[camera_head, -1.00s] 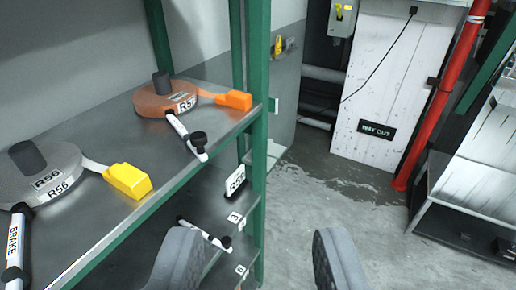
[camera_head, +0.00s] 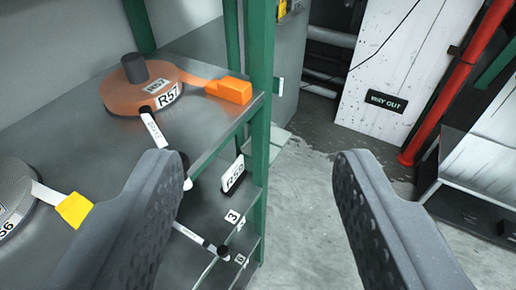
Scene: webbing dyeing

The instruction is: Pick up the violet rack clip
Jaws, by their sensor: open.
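No violet clip shows in this view. My gripper (camera_head: 255,160) is open and empty, its two dark grey fingers wide apart in the lower half of the view. The left finger overlaps the front edge of the shelf and hides part of it; the right finger is over the floor. An orange clip (camera_head: 229,90) sits at the end of the orange webbing of reel R57 (camera_head: 148,88) on the upper shelf. A yellow clip (camera_head: 74,209) ends the webbing of the grey reel (camera_head: 14,196) at the left.
A green rack post (camera_head: 260,95) stands upright between the fingers. A white brake lever (camera_head: 154,128) points forward by R57. An R59 tag (camera_head: 233,174) hangs lower down. A red pipe (camera_head: 455,85) and white door (camera_head: 390,75) are behind. The concrete floor (camera_head: 305,215) is clear.

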